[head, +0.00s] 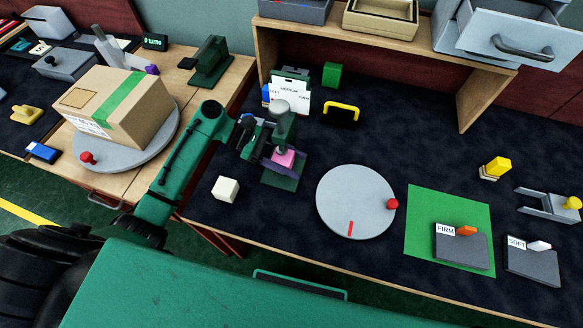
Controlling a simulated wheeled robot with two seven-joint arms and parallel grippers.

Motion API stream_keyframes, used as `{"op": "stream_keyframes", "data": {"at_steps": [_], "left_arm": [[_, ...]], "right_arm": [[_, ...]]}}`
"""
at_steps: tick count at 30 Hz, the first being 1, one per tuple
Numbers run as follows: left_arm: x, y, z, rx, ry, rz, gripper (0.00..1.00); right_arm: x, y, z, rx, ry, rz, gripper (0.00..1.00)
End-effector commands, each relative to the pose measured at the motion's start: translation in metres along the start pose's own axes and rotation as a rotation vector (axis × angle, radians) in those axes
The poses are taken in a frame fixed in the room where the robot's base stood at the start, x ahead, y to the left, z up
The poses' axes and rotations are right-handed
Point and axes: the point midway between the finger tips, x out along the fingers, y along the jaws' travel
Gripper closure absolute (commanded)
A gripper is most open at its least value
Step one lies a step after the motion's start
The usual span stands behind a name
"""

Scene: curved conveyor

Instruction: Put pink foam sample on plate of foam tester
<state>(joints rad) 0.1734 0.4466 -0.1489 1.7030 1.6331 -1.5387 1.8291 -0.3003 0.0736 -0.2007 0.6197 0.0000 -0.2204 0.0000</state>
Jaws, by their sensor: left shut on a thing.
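The pink foam sample (284,158) is at the foam tester (283,123), below its grey-green press head and over the plate (280,181). My left gripper (271,153) reaches in from the left and is shut on the pink foam sample. The press head and the dark fingers partly hide the sample. I cannot tell whether its underside touches the plate. My right gripper is not in view.
A white cube (226,189) lies left of the tester. A grey turntable (350,203) with a red knob is to the right. Beyond it are a green mat (420,210), a FIRM block (462,250) and a SOFT block (532,265). A carton (135,105) stands on the left table.

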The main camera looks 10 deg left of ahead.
Motion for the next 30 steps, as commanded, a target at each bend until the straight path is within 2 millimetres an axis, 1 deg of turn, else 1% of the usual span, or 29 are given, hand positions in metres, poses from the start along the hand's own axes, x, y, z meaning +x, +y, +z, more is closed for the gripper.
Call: {"op": "stream_keyframes", "data": {"at_steps": [3, 6, 14, 15, 16, 26, 29, 30], "left_arm": [[0.009, 0.001, -0.021, -0.006, -0.002, -0.001, 0.98], [0.013, 0.001, -0.031, -0.004, 0.0, 0.001, 0.98], [0.013, 0.0, -0.032, -0.003, 0.0, 0.001, 0.98], [0.013, 0.0, -0.033, -0.002, 0.0, 0.001, 0.35], [0.013, 0.0, -0.033, -0.002, 0.0, 0.001, 0.26], [0.012, 0.0, -0.03, -0.001, 0.0, 0.001, 0.26], [0.0, 0.001, -0.031, -0.003, 0.002, 0.002, 0.26], [-0.009, 0.001, -0.032, -0.002, 0.004, 0.003, 0.26]], "right_arm": [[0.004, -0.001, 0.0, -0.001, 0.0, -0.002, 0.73], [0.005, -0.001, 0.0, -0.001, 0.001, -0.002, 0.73], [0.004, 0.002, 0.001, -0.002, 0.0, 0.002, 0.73], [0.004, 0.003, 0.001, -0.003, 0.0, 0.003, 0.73], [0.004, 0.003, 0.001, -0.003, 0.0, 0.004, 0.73], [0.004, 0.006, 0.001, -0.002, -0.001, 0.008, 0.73], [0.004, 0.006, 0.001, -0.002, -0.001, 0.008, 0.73], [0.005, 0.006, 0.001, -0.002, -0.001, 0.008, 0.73]]}}
